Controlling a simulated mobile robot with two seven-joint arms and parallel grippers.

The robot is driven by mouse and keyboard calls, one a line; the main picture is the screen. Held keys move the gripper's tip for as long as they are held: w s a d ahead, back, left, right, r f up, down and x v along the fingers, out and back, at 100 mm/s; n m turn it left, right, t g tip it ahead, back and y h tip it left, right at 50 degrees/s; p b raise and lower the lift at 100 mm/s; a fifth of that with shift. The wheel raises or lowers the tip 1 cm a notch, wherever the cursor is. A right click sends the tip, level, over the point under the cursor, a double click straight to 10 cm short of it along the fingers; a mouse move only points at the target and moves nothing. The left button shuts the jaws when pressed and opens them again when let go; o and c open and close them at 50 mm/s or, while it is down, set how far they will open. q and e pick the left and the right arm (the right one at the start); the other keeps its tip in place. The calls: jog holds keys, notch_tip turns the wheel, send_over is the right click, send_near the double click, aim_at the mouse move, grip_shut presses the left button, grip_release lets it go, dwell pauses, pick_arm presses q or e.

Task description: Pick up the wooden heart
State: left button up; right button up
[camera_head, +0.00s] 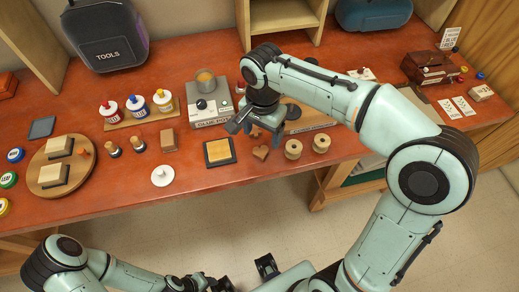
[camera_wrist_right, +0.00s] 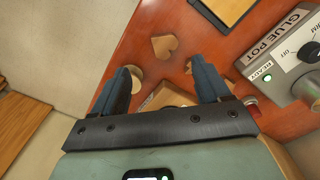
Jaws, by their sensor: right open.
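The small wooden heart (camera_head: 261,153) lies flat on the red-brown bench, between the tan square pad and two wooden spools. It also shows whole in the right wrist view (camera_wrist_right: 163,46), just beyond the fingertips. My right gripper (camera_head: 256,132) hangs over the bench just behind the heart, open and empty. Its two dark fingers (camera_wrist_right: 163,80) are spread apart in the wrist view, with the heart ahead of the gap between them. My left arm is low at the bottom left of the head view; its gripper (camera_head: 205,284) is partly cut off and its jaws are unclear.
The square pad (camera_head: 219,152) lies left of the heart and two spools (camera_head: 293,149) stand to its right. The glue pot (camera_head: 207,105) is behind at the left. A white knob-like piece (camera_head: 163,175) stands near the front edge. Bare bench lies in front of the heart.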

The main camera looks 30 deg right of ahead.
aim_at(259, 152)
notch_tip(259, 152, down, 3)
jog(key=shift+w+a+f+b, duration=0.15)
jog(key=shift+w+f, duration=0.1)
jog(key=shift+f, duration=1.25)
jog(key=shift+w+d+f+b, duration=0.1)
jog(key=shift+w+f+b, duration=0.1)
jog(key=shift+f, duration=1.25)
jog(key=shift+a, duration=0.1)
jog(key=c, duration=1.1)
